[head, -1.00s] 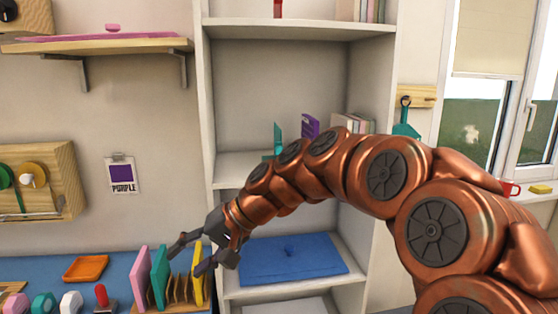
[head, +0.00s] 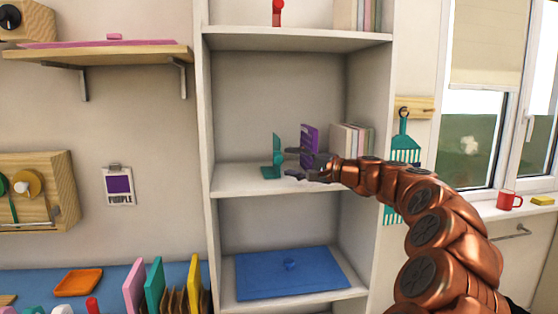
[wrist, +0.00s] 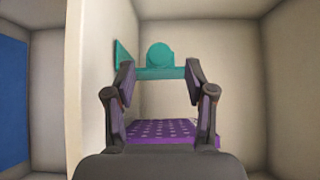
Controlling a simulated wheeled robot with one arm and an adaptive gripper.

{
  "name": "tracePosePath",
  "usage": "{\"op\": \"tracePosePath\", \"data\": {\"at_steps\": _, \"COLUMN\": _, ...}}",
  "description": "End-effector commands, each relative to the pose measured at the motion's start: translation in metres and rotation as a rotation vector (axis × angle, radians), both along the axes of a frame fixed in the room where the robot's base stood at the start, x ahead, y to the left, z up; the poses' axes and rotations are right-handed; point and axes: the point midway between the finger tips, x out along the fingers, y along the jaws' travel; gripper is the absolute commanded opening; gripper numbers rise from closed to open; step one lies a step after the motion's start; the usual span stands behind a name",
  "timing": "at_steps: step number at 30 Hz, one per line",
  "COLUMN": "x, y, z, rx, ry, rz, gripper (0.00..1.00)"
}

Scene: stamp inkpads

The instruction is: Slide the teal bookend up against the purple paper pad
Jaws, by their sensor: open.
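The teal bookend (head: 277,146) stands on the middle shelf, with its flat foot on the shelf board. It also shows in the wrist view (wrist: 160,72), ahead of my fingertips. The purple paper pad (head: 309,133) stands upright to its right, with a visible gap between them. In the wrist view the pad (wrist: 165,131) shows between the finger bases. My gripper (head: 291,163) is open and empty, reaching in from the right. It is in front of the pad's lower part and hides it. In the wrist view my fingertips (wrist: 160,69) are spread, and I cannot tell whether they touch the bookend.
Pale books (head: 350,142) stand right of the pad. The middle shelf (head: 235,180) is clear left of the bookend. A blue lid or board (head: 300,270) lies on the shelf below. A teal comb-like tool (head: 404,145) hangs right of the shelving, near my arm.

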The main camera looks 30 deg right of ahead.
Motion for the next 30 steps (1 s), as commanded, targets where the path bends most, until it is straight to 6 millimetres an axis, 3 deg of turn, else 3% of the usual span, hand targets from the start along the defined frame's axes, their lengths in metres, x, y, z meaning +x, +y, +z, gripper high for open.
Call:
{"op": "tracePosePath", "data": {"at_steps": 9, "x": 0.039, "y": 0.017, "z": 0.0, "rx": 0.0, "ry": 0.002, "rz": 0.006, "gripper": 0.55}}
{"op": "tracePosePath", "data": {"at_steps": 21, "x": 0.046, "y": 0.02, "z": -0.001, "rx": 0.0, "ry": 0.001, "rz": 0.004, "gripper": 0.55}}
{"op": "tracePosePath", "data": {"at_steps": 30, "x": 0.046, "y": 0.02, "z": 0.0, "rx": -0.002, "ry": 0.001, "rz": 0.004, "gripper": 0.26}}
